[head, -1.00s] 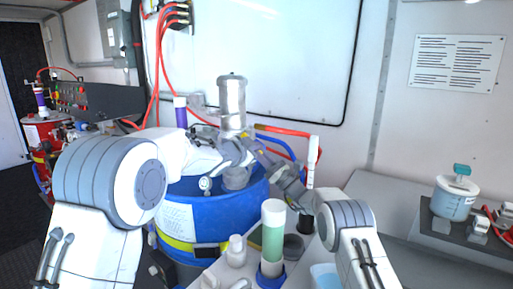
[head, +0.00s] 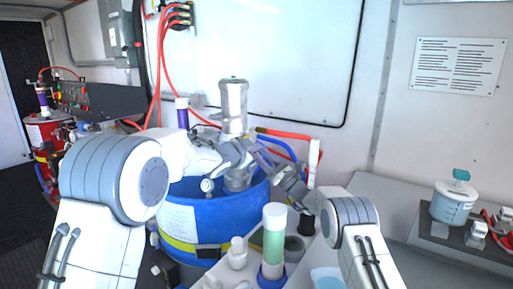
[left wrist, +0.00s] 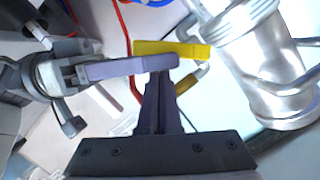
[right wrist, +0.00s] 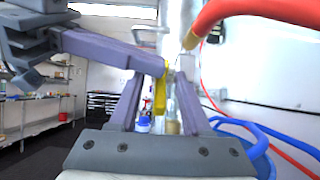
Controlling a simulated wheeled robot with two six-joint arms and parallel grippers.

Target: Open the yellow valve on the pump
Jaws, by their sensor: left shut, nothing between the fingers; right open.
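The pump's silver metal cylinder (head: 233,108) stands upright over the blue drum (head: 200,215). The yellow valve handle (left wrist: 170,47) is a flat lever beside the metal body in the left wrist view. My left gripper (left wrist: 161,80) is shut and empty, its tips just below the handle; I cannot tell if they touch. In the head view it (head: 242,153) is beside the pump. My right gripper (right wrist: 160,85) is open, and the yellow handle (right wrist: 160,95) shows upright in the gap between its fingers; its depth is unclear. The handle is mostly hidden in the head view.
Red and blue hoses (right wrist: 245,20) run close to my right gripper. A green-filled tube (head: 273,240) and white bottle (head: 237,253) stand in front of the drum. A whiteboard (head: 285,60) is behind. The two grippers are very close together.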

